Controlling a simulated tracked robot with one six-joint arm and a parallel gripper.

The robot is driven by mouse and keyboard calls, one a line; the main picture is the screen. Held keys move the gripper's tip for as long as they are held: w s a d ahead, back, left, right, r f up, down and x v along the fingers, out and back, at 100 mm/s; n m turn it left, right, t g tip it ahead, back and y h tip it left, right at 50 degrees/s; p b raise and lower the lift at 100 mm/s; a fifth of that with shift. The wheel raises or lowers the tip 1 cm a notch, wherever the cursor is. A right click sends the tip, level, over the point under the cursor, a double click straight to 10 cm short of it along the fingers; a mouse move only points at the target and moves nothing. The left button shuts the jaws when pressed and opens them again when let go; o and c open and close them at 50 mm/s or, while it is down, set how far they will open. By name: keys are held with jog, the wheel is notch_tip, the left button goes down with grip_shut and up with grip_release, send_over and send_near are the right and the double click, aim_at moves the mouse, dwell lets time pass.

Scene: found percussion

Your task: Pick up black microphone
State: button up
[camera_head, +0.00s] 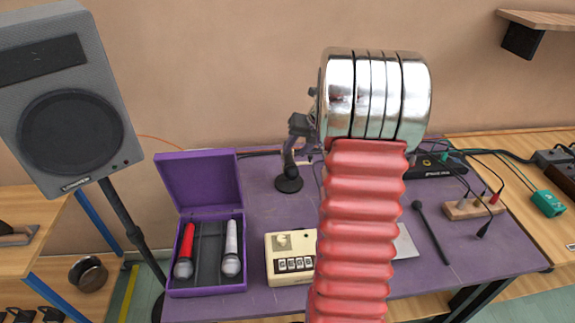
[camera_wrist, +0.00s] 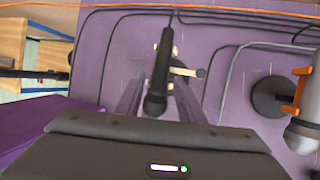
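The black microphone (camera_wrist: 162,62) is in the middle of the wrist view. Its handle points to the top of the picture and its round head is lower down.
An open purple case (camera_head: 172,282) holds a red microphone (camera_head: 187,245) and a white microphone (camera_head: 231,250). A beige device (camera_head: 291,260) sits in front.

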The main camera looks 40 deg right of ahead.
aim_at(290, 157)
jog(key=shift+x, duration=2.65)
jog(key=shift+s, duration=0.1)
jog(key=shift+r, duration=0.1)
grip_shut()
